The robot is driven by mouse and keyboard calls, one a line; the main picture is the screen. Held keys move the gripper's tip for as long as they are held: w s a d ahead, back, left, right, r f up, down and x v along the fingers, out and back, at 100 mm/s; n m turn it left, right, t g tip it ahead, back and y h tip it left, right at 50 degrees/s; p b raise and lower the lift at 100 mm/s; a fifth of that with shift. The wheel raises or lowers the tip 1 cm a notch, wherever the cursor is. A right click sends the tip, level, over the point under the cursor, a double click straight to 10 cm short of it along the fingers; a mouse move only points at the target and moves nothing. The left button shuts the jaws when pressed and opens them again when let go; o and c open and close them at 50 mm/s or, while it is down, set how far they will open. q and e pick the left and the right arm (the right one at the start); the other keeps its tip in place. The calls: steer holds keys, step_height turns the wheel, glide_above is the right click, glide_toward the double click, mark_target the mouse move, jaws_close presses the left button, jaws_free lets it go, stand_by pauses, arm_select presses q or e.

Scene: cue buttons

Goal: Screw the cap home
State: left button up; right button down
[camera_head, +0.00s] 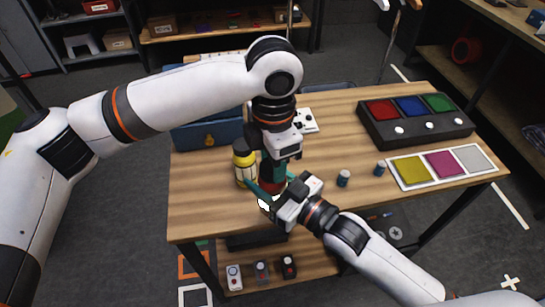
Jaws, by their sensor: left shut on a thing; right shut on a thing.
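My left gripper (272,172) points straight down above the table's front part and is shut on a red cap (269,187), mostly covered by the fingers. My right gripper (268,193) reaches in from the lower right, just below the left one, and is shut on a container. A small white part of the container (265,204) shows below the fingers; the rest is hidden. The cap is directly over the container, but I cannot tell how far it is seated. A yellowish jar with a black lid (244,169) stands just left of the grippers.
The table's front left is clear.

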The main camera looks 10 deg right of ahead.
arm_select(q)
steer(key=shift+w+m, duration=0.1)
steer(key=shift+m, duration=0.6)
steer(key=o, duration=0.9)
steer(key=shift+o, duration=0.2)
steer(key=shift+r, duration=2.3)
steer(key=shift+c, duration=0.4)
